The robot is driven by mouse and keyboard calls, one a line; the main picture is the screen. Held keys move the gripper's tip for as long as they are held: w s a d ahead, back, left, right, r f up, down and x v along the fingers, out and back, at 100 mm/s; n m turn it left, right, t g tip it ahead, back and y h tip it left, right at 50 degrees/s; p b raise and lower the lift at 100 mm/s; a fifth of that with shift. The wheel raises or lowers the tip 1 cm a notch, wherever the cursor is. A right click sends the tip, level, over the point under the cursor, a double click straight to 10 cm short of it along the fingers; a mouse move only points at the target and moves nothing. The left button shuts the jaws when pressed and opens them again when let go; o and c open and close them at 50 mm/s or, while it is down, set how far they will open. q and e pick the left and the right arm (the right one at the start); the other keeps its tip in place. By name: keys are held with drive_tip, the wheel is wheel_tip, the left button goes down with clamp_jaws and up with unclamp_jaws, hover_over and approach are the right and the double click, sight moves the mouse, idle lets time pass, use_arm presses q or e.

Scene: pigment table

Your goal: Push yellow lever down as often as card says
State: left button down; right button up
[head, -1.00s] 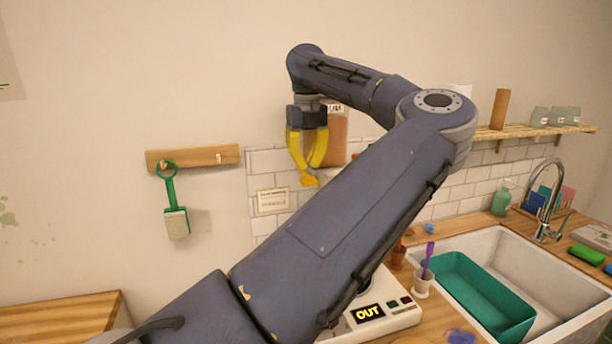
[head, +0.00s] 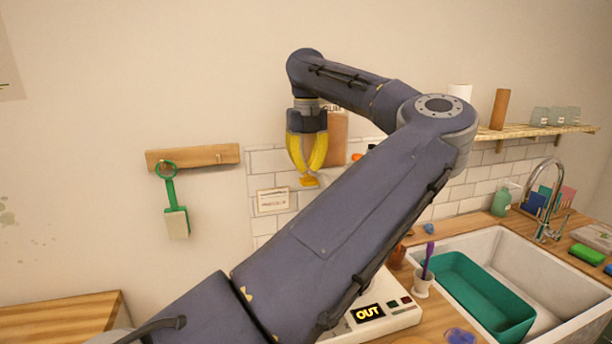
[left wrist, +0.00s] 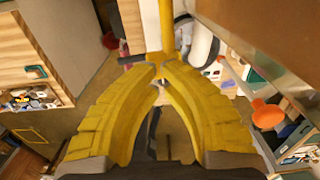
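My left gripper (head: 307,172) points down in front of the tiled wall, its yellow fingertips together. The left wrist view shows the fingers (left wrist: 160,74) curved in with their tips meeting or nearly so, and nothing clearly between them. A yellow-orange piece (head: 309,182), which looks like the lever's end, is right under the fingertips; I cannot tell whether they touch. A yellow bar (left wrist: 166,24) runs beyond the tips in the left wrist view. A small card (head: 272,201) is on the tiles left of the gripper; its writing is too small to read. My right gripper is out of view.
A brown-filled jar (head: 338,135) stands behind the gripper. A green-handled brush (head: 172,200) hangs from a wooden rail (head: 215,156). A sink (head: 510,250) is at the right.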

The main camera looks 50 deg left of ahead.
sight(307, 179)
use_arm(q)
drive_tip(key=shift+f, duration=3.1)
drive_tip(key=shift+r, duration=4.3)
